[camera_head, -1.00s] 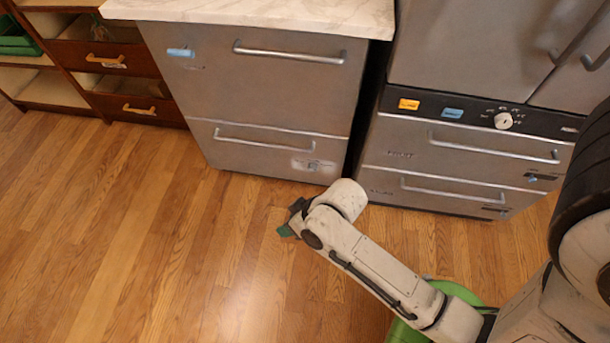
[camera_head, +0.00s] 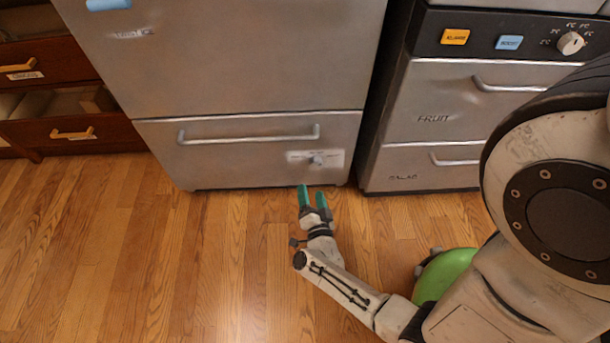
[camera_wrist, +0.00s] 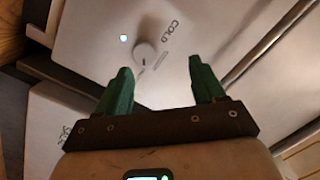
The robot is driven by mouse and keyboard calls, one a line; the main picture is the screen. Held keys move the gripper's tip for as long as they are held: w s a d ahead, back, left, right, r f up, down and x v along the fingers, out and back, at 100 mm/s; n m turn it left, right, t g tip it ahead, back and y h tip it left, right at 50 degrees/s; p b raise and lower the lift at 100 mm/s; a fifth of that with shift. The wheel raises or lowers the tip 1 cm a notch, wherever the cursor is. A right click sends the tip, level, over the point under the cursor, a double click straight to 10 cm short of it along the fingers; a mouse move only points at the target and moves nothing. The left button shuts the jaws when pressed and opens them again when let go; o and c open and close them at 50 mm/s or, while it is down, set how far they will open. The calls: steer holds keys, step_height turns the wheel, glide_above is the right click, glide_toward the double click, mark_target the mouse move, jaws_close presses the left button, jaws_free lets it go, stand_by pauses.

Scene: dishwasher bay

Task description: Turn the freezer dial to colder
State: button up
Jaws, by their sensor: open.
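The freezer dial (camera_head: 318,160) is a small grey knob on a pale label plate, at the lower right of the steel cabinet's bottom drawer front (camera_head: 235,155). In the wrist view the round dial (camera_wrist: 145,55) sits beside the word COLD, with a short line next to it. My gripper (camera_head: 312,192) has green fingers and is low over the floor, just short of the drawer's bottom edge and below the dial. In the wrist view my gripper (camera_wrist: 160,67) is open and empty, with the dial beyond its fingertips and not touched. The exact pointer setting is too small to read.
The drawer handle (camera_head: 250,138) is a bar above and left of the dial. A second cabinet (camera_head: 425,90) on the right carries another white knob (camera_head: 571,43) and yellow and blue buttons. Wooden drawers (camera_head: 60,130) stand at the left. The floor at front left is clear.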

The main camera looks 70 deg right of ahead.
mark_target(315, 166)
steer(key=shift+m+g+h, duration=0.6)
steer(key=shift+m+g, duration=0.1)
steer(key=shift+g, duration=0.2)
steer(key=b+x, duration=0.1)
steer(key=x, duration=0.2)
steer(key=s+f+b+x, duration=0.1)
steer(key=x, duration=0.3)
steer(key=b+x, duration=0.1)
steer(key=x, duration=0.3)
steer(key=shift+s+d+f+b, duration=0.25)
steer(key=shift+s+d+b, duration=0.05)
steer(key=shift+s+d, duration=0.1)
steer(key=shift+c, duration=0.3)
steer(key=c, duration=1)
